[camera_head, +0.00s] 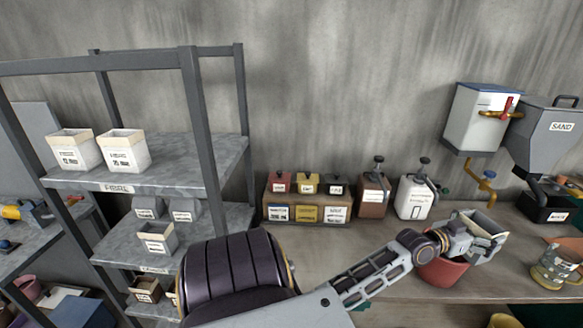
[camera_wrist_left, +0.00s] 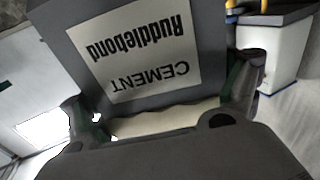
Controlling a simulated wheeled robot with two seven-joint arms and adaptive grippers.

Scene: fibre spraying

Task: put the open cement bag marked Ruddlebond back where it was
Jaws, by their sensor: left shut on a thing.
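The open cement bag is grey with a cream rim and shows in the head view (camera_head: 486,224). In the left wrist view the bag (camera_wrist_left: 75,20) fills the middle, its white label reading CEMENT Ruddlebond upside down. My left gripper (camera_head: 470,240) is shut on the bag, with a finger on either side of it. The bag is held over a red bowl (camera_head: 442,273) on the bench; whether it touches the bowl I cannot tell. A grey rack (camera_head: 220,160) stands at the left. Its middle shelf (camera_head: 205,243) holds several similar grey bags, one open in front (camera_head: 156,238). My right gripper is not in view.
White bags (camera_head: 125,151) stand on the upper shelf marked FIBRE. Labelled boxes (camera_head: 307,200), a brown canister (camera_head: 373,196) and a white canister (camera_head: 413,200) line the wall. A SAND hopper (camera_head: 545,135) and a metal jug (camera_head: 552,268) are at the right.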

